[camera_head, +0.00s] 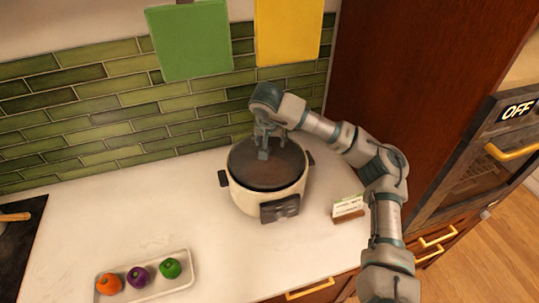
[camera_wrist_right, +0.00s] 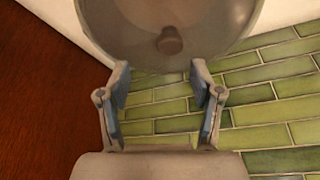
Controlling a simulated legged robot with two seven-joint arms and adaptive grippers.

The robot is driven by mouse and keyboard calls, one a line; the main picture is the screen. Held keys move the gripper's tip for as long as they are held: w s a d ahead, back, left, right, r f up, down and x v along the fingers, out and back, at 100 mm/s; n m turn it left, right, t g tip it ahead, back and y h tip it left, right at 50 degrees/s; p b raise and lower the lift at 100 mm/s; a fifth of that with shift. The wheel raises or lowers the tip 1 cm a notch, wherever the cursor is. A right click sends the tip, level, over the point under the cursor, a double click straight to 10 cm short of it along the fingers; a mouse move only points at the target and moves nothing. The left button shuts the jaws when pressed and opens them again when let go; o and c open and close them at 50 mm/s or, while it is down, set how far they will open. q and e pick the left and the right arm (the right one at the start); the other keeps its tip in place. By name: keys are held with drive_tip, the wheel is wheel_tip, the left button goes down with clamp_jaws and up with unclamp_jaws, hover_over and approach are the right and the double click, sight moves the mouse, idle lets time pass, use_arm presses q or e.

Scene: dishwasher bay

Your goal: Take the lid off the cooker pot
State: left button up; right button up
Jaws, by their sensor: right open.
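The cooker pot (camera_head: 247,200) is cream-coloured, with dark side handles and a dark front panel, and stands upright on the counter by the tiled wall. Its dark, glassy lid (camera_head: 285,172) sits on top. My right gripper (camera_head: 264,148) is over the lid in the head view and partly covers its middle. In the right wrist view the gripper (camera_wrist_right: 162,75) is open, with nothing between its fingers. The lid (camera_wrist_right: 110,25) and its round brown knob (camera_wrist_right: 170,40) show just beyond the fingertips. My left gripper is not in view.
A white tray (camera_head: 150,293) with orange, purple and green items lies at the front left. A small card stand (camera_head: 348,208) is right of the pot. A dark hob (camera_head: 18,240) is at far left; a tall wooden cabinet (camera_head: 420,70) stands right. The counter left of the pot is clear.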

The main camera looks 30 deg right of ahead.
drive_tip(key=f, duration=0.1)
drive_tip(key=w+a+f, duration=0.1)
drive_tip(key=w+f, duration=0.1)
drive_tip(key=f, duration=0.1)
drive_tip(key=shift+a, duration=0.15)
drive_tip(key=d+f, duration=0.1)
drive_tip(key=w+d+f, duration=0.1)
drive_tip(key=f, duration=0.1)
drive_tip(key=shift+w+d+f+p, duration=0.15)
drive_tip(key=shift+w+f+p, duration=0.05)
drive_tip(key=shift+p, duration=0.2)
drive_tip(key=shift+d+f, duration=0.25)
drive_tip(key=shift+d, duration=0.1)
drive_tip(key=shift+a, duration=0.1)
drive_tip(key=shift+a+r, duration=0.15)
drive_tip(key=shift+a, duration=0.45)
drive_tip(key=c, duration=1.1)
clamp_jaws()
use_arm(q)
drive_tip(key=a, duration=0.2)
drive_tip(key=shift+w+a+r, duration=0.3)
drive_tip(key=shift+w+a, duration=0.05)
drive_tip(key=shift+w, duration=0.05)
use_arm(e)
drive_tip(key=shift+d, duration=0.1)
